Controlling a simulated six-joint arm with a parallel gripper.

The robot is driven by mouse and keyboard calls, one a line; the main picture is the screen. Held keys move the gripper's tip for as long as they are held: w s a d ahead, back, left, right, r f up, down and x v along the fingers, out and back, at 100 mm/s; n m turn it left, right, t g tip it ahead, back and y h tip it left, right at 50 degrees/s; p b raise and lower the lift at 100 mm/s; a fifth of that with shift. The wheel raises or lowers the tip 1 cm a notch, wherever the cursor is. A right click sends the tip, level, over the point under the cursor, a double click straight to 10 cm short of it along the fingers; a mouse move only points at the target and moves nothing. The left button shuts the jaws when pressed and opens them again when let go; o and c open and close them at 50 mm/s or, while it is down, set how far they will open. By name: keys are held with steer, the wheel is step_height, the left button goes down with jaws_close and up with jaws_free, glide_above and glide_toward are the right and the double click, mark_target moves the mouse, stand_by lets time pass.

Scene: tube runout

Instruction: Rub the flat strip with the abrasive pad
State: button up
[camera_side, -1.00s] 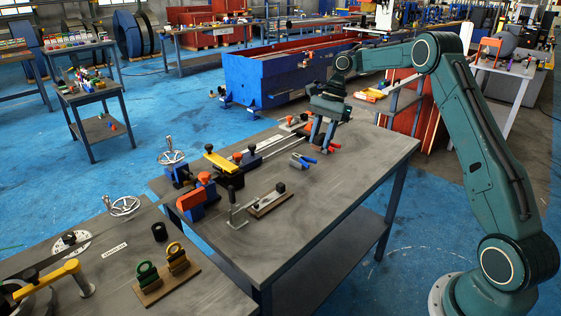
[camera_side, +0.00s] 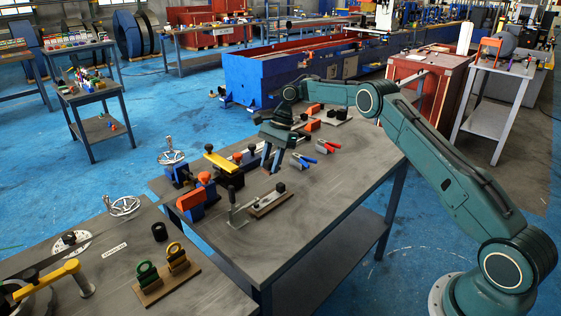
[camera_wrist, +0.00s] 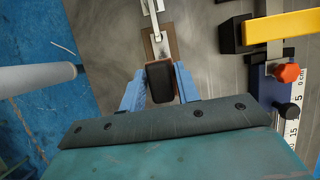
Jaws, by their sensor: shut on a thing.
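The flat strip (camera_side: 262,201) is a narrow pale metal piece on a brown board near the front left of the bench. A post clamp (camera_side: 236,212) stands at its left end and a black knob (camera_side: 281,187) at its right end. My gripper (camera_side: 271,166) is above the bench, just behind the board. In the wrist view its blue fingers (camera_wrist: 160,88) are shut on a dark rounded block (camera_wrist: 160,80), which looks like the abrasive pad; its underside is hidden. The strip (camera_wrist: 157,42) shows beyond the block. I cannot tell whether they touch.
A yellow-handled clamp (camera_side: 221,163) and orange-topped fixtures stand to the left of the strip. A ruler (camera_wrist: 292,130) lies at the right in the wrist view. The bench's right front is clear.

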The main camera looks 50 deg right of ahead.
stand_by(0.4)
glide_toward(262, 203)
steer(key=shift+d+f, duration=0.1)
steer(key=shift+f, duration=1)
steer(key=shift+d+f, duration=0.15)
steer(key=shift+f, duration=1)
steer(key=shift+f, duration=0.65)
steer(key=shift+a+r, duration=0.1)
steer(key=shift+a, duration=1.3)
steer(key=shift+d, duration=0.15)
steer(key=shift+d, duration=1.3)
steer(key=shift+a, duration=0.1)
steer(key=shift+a, duration=1.4)
